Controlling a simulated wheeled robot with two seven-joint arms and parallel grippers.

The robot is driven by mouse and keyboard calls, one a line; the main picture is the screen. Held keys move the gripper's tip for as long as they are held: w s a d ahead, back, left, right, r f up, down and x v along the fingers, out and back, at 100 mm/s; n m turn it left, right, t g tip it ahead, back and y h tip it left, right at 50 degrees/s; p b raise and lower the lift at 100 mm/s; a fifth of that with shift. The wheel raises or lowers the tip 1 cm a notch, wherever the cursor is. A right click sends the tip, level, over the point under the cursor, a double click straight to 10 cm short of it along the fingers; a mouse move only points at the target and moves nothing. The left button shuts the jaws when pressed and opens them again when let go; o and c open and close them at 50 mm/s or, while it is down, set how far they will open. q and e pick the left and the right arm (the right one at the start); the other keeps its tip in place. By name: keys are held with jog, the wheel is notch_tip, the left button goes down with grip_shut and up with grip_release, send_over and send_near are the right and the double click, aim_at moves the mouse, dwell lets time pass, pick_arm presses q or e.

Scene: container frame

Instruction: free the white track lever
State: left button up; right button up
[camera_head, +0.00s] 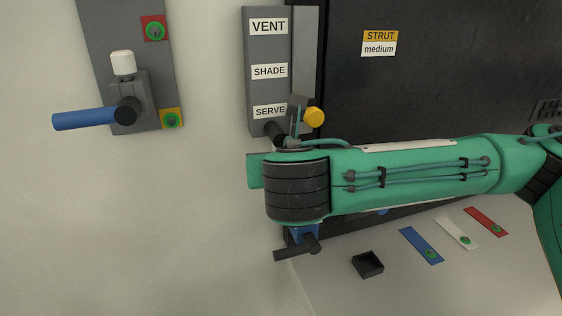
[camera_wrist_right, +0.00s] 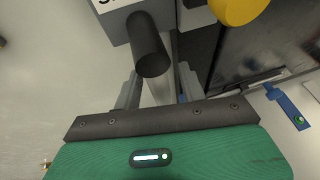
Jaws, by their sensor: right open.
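No lever in view is plainly the white track lever. A grey plate on the left wall carries a white knob (camera_head: 123,62) and a lever with a blue grip (camera_head: 85,119). A grey panel (camera_head: 268,85) reads VENT, SHADE and SERVE. A black bar (camera_head: 275,132) sticks out at SERVE; a black cylinder (camera_wrist_right: 150,45), apparently the same bar, shows just beyond my right gripper in the wrist view. My right gripper (camera_wrist_right: 158,88) is open, its two grey fingers apart with nothing held between them. My wrist hides its fingers in the head view. My left gripper is not in view.
A yellow knob (camera_head: 314,116) is close by my right wrist. A blue block with a black handle (camera_head: 298,249) sits below it. The shelf holds a small black tray (camera_head: 367,264) and blue (camera_head: 421,245), white (camera_head: 456,232) and red (camera_head: 485,221) tags. A dark panel stands behind my arm.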

jog(key=shift+s, duration=0.4)
jog(key=b+v, duration=0.5)
jog(key=v, duration=0.8)
jog(key=shift+r, duration=0.2)
jog(key=shift+w+d, duration=0.1)
